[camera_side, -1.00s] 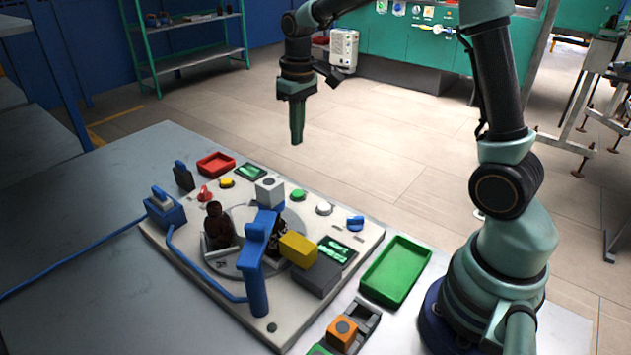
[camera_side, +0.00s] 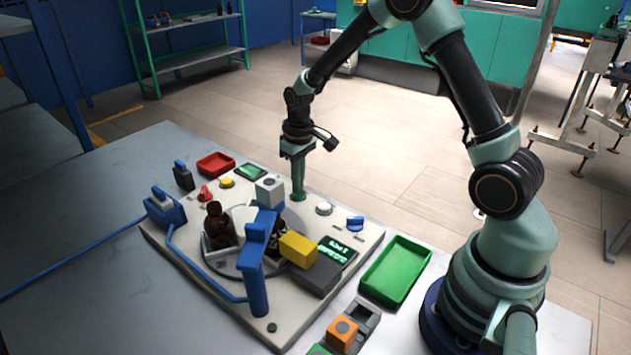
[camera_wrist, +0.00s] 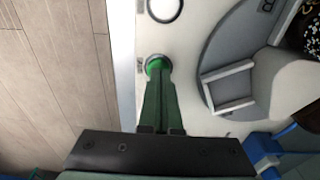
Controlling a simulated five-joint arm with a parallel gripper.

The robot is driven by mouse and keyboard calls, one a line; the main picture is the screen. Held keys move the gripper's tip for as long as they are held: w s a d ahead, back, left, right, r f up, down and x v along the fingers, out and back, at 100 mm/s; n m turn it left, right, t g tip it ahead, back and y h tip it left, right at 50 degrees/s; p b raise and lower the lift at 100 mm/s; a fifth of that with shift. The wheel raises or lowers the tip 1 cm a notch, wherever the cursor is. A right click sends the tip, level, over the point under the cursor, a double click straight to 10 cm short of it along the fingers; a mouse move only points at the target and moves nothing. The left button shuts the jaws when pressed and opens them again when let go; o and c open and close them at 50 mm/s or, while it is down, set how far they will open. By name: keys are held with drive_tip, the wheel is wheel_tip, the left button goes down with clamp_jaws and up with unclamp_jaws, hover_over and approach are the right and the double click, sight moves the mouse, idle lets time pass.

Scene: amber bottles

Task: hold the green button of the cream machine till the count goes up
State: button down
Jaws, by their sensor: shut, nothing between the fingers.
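The cream machine (camera_side: 190,250) is a flat panel on the grey table, with a round turntable in its middle. My gripper (camera_side: 298,196) is shut and empty, pointing straight down with its tips at the green button, which it mostly hides in the side view. In the wrist view the green button (camera_wrist: 157,65) shows as a green disc in a pale ring, right at the tips of my gripper (camera_wrist: 158,82). They look to be touching; how far the button is pressed I cannot tell. A dark display (camera_side: 337,251) shows lit green characters, too small to read.
A white button (camera_side: 324,208) is right of the green one. A grey block (camera_side: 269,190) on a blue post is close on the left. Dark amber bottles (camera_side: 217,222) stand on the turntable. A green tray (camera_side: 397,270) lies to the right, a red tray (camera_side: 215,164) at the back left.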

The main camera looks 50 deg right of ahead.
sight(298, 195)
drive_tip(key=shift+f, duration=0.3)
drive_tip(key=shift+f, duration=0.9)
drive_tip(key=shift+s+f, duration=0.1)
drive_tip(key=shift+f, duration=0.1)
idle(1.7)
drive_tip(key=shift+r, duration=0.1)
wheel_tip(298, 195, up, 15)
drive_tip(key=shift+a, duration=0.2)
idle(0.5)
